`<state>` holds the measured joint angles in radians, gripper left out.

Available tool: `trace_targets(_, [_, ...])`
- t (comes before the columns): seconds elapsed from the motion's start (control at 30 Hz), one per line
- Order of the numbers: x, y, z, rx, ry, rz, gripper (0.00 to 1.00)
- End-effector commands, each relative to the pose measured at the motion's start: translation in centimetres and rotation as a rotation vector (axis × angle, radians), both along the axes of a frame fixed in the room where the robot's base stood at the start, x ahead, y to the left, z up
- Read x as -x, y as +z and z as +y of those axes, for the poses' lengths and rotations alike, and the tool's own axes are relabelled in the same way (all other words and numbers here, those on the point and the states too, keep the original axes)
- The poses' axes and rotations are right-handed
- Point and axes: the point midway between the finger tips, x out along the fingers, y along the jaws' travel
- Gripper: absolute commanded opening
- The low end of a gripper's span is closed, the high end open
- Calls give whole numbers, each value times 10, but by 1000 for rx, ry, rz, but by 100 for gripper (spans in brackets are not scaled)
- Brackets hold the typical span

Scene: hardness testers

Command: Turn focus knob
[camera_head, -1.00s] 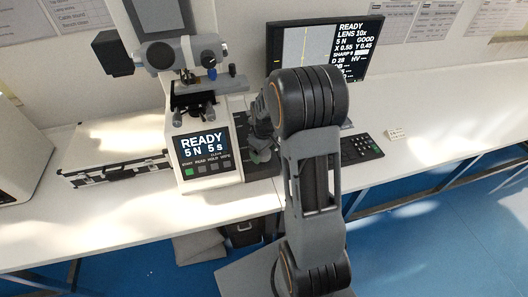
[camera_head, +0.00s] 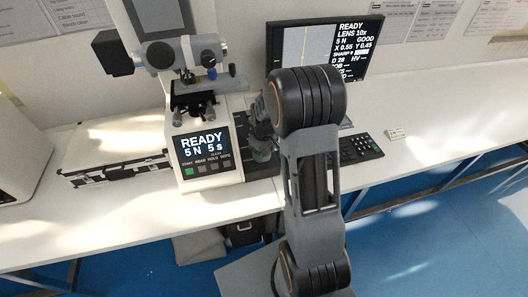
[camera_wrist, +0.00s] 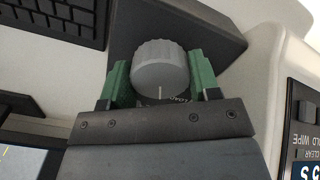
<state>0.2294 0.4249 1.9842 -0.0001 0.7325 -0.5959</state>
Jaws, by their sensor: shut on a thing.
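The focus knob (camera_wrist: 160,68) is a grey ribbed cylinder with a white index line, seen in the wrist view on a dark housing on the tester's side. My gripper (camera_wrist: 160,80) has its green-padded fingers on both sides of the knob, shut on it. In the head view my gripper (camera_head: 262,150) is low beside the tester and the knob is hidden by it and my arm. The hardness tester (camera_head: 235,172) has a panel reading READY, 5 N 5 s. The monitor (camera_head: 350,52) reads LENS 10x, GOOD and a SHARP line whose value is too small to read.
A keyboard (camera_head: 362,149) lies right of my arm, with a small pale block (camera_head: 396,134) beyond it. A black-edged case (camera_head: 115,168) is left of the tester. The white bench (camera_head: 455,120) is clear at the right.

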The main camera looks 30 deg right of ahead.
Motion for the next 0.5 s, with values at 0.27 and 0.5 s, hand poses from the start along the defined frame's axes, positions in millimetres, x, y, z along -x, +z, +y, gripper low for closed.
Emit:
trace_targets(0.27, [0,-1,0,0,-176,-1,33])
trace_targets(0.5, [0,0,0,0,-212,-1,33])
